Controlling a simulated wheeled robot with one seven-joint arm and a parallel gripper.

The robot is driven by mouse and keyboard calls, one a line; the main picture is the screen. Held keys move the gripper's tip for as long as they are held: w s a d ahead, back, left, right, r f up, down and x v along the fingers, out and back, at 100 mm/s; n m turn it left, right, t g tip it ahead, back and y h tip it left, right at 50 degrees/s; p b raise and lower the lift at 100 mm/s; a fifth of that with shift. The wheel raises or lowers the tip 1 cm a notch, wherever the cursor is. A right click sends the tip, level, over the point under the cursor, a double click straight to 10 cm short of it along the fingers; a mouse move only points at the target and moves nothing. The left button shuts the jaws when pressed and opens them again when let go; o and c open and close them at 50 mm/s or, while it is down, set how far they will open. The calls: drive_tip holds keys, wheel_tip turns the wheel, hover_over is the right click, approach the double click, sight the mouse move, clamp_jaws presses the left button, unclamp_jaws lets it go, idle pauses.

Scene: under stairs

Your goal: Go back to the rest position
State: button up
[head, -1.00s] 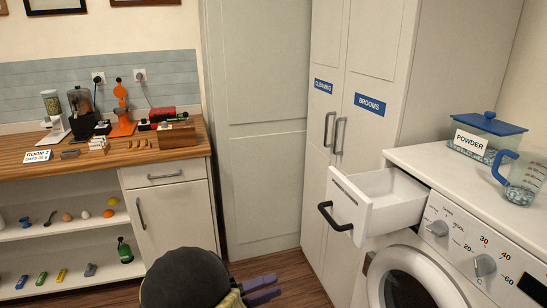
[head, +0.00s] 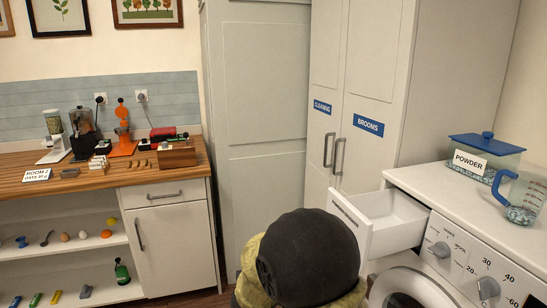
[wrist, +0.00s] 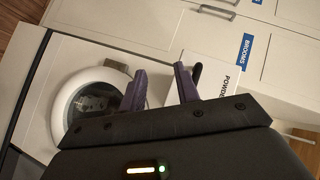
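My gripper (wrist: 160,70) shows in the wrist view with its two purple fingers apart and nothing seen between them. In the head view my dark round arm joint hides the gripper. The washing machine (head: 436,190) stands at the right with its top drawer (head: 352,226) pulled open; the drawer looks empty. In the wrist view the white drawer front (wrist: 212,82), with lettering and a dark handle (wrist: 197,73), lies just beyond the fingers. I cannot tell whether they touch it. The round washer door (wrist: 88,100) is left of the fingers.
A powder box (head: 484,160) and a measuring jug (head: 521,194) stand on the washing machine. Tall cupboards (head: 360,95) stand behind it. At the left, a wooden counter (head: 95,180) holds small items, above shelves (head: 60,258) and a closed cabinet (head: 172,245).

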drive_tip(key=s+d+f+n+g+y, duration=0.3)
drive_tip(key=s+d+n+g+y, duration=0.15)
drive_tip(key=s+n, duration=0.6)
drive_tip(key=s+d+f+n+g+y, duration=0.25)
drive_tip(key=s+d+n+g, duration=0.3)
drive_tip(key=s+n, duration=0.5)
wheel_tip(320, 180, up, 16)
drive_tip(key=s+m+p, duration=0.1)
drive_tip(key=p, duration=1.4)
drive_tip(key=shift+s+f+m+p, duration=0.15)
drive_tip(key=shift+m+p, duration=0.2)
drive_tip(key=shift+m, duration=0.05)
drive_tip(key=shift+d, duration=0.1)
drive_tip(key=shift+s, duration=0.1)
